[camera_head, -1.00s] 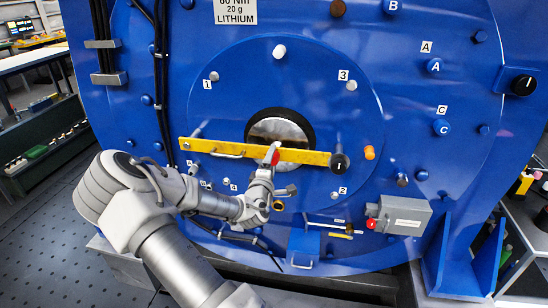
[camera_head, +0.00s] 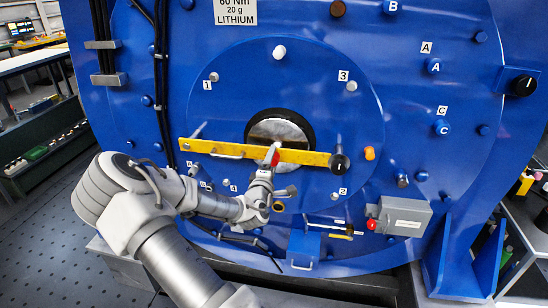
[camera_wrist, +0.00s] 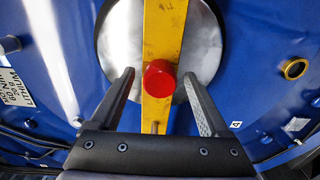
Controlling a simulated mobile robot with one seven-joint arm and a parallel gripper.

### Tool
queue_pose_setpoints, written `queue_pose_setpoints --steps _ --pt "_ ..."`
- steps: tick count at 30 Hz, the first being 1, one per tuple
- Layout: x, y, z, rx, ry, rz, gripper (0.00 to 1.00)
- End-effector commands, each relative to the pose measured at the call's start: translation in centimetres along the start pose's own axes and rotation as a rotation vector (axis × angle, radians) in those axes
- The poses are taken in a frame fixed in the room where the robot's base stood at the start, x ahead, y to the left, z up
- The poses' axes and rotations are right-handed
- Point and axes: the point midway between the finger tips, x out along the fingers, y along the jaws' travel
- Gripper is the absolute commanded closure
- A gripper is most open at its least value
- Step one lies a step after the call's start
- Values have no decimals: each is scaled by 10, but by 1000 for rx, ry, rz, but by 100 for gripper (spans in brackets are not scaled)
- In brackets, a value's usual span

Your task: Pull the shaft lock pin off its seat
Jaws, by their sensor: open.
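The shaft lock pin, as far as I can tell, is the red round knob (camera_wrist: 160,79) on the yellow bar (camera_wrist: 165,30). The bar crosses the silver shaft face in the middle of the blue motor end; it also shows in the head view (camera_head: 305,156). My gripper (camera_wrist: 159,75) is open, with one dark finger on each side of the red knob and a visible gap on both sides. In the head view my gripper (camera_head: 268,168) is in front of the bar and partly hides the knob. The knob's seat is hidden behind its head.
A black knob (camera_head: 339,163) is at the bar's right end. An orange plug (camera_head: 369,153) and a grey box (camera_head: 404,216) with a red button are to the right. A yellow-rimmed ring (camera_wrist: 295,68) is right of the gripper in the wrist view. Several bolts stud the blue face.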

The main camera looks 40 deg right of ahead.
Motion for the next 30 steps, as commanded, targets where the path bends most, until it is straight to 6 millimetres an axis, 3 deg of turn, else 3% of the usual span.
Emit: queue_pose_setpoints --steps 15,28,30 --pt "0 0 0 0 0 0 22" --pt "0 0 0 0 0 0 100" --pt "0 0 0 0 0 0 100"
